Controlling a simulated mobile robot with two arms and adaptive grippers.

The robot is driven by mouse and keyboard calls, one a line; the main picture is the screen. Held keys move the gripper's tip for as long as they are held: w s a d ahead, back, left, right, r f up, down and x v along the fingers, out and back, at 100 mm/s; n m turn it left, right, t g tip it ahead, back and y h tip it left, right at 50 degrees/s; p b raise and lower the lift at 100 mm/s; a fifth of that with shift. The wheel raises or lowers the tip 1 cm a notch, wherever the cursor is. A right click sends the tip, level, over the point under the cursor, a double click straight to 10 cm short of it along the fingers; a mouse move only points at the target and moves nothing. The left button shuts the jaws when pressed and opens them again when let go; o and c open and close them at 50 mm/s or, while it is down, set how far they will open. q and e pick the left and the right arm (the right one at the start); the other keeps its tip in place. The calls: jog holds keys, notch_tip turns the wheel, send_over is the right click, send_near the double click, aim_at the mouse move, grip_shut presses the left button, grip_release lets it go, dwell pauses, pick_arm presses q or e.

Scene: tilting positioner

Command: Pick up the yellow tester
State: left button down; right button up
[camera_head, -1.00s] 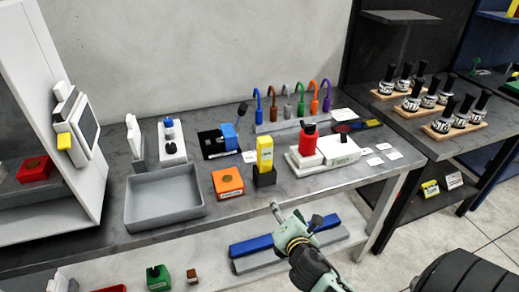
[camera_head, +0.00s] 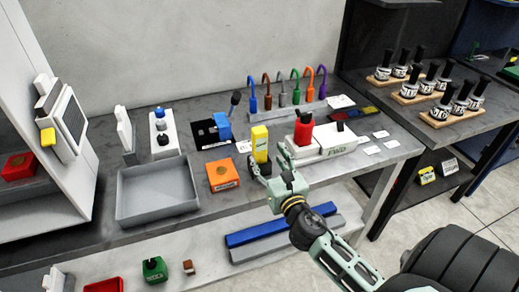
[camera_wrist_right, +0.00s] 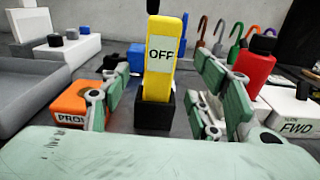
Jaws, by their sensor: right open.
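The yellow tester (camera_head: 260,142) stands upright in a small black holder on the grey bench. In the right wrist view the tester (camera_wrist_right: 161,75) shows a white label reading OFF, and its black holder (camera_wrist_right: 154,115) is below. My right gripper (camera_head: 268,168) is at the bench beside the tester. In the right wrist view its green fingers (camera_wrist_right: 160,82) are spread, one to each side of the tester, with visible gaps. The gripper is open and empty. In the head view it hides most of the black holder. My left gripper is not in view.
An orange block (camera_head: 223,175) is left of the tester, and a grey tray (camera_head: 158,210) lies farther left. Coloured hooks (camera_head: 282,90) stand behind.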

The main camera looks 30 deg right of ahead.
aim_at(262, 146)
jog(key=x, duration=0.2)
jog(key=p+x, duration=0.1)
jog(key=x, duration=0.1)
jog(key=p+x, duration=0.1)
jog(key=x, duration=0.1)
jog(key=shift+w+r, duration=0.2)
jog(key=shift+r, duration=0.15)
jog(key=shift+w+d, duration=0.1)
jog(key=shift+w, duration=0.45)
jog(key=shift+c, duration=0.5)
jog(key=c, duration=1.2)
